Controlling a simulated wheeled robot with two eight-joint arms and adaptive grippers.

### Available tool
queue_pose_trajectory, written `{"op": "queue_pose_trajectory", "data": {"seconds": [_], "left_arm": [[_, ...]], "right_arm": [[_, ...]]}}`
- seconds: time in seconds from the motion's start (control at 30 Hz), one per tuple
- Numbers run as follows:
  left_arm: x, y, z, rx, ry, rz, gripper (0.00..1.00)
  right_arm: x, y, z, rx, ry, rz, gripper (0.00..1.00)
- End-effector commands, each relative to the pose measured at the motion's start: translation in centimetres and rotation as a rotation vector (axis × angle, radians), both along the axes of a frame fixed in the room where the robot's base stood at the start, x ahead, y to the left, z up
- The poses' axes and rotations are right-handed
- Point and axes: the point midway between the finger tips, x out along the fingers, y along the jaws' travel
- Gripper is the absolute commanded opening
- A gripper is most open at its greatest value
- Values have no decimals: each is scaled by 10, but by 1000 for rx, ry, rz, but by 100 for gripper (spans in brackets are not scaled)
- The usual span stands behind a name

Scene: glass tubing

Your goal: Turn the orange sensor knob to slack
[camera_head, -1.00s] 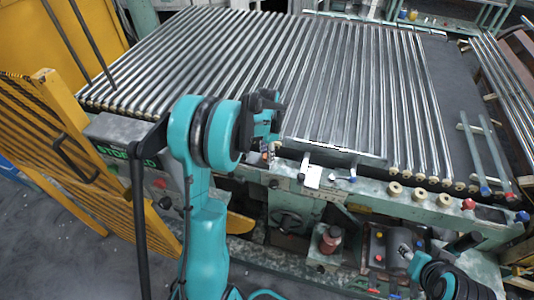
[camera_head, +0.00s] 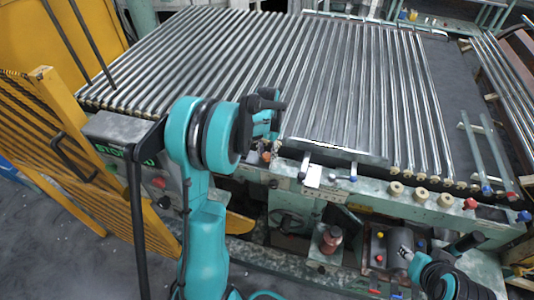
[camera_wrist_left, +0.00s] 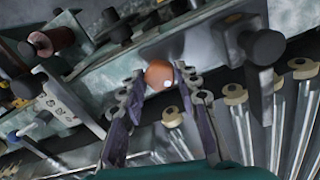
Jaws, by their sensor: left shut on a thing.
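The orange sensor knob (camera_wrist_left: 159,75) is a small round ball in the left wrist view. It sits between the two fingertips of my left gripper (camera_wrist_left: 157,84), which is shut on it. In the head view my left gripper (camera_head: 267,146) is at the front edge of the tube bed, and its own wrist hides much of the fingers and the knob. My right arm (camera_head: 440,278) shows at the bottom right; its jaw state cannot be made out.
Long glass tubes (camera_head: 240,60) lie in rows on the bed behind the gripper. A green front rail (camera_head: 345,192) carries clamps, beige rollers (camera_head: 420,195) and a red knob (camera_head: 470,203). A yellow slatted gate (camera_head: 80,170) stands at left.

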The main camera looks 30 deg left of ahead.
Motion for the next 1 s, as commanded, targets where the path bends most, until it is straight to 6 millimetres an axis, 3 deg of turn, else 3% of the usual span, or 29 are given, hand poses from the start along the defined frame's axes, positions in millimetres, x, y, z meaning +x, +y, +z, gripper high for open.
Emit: {"op": "queue_pose_trajectory", "data": {"seconds": [1.0], "left_arm": [[0,0,0,0,0,964,3]], "right_arm": [[0,0,-10,0,0,0,40]]}}
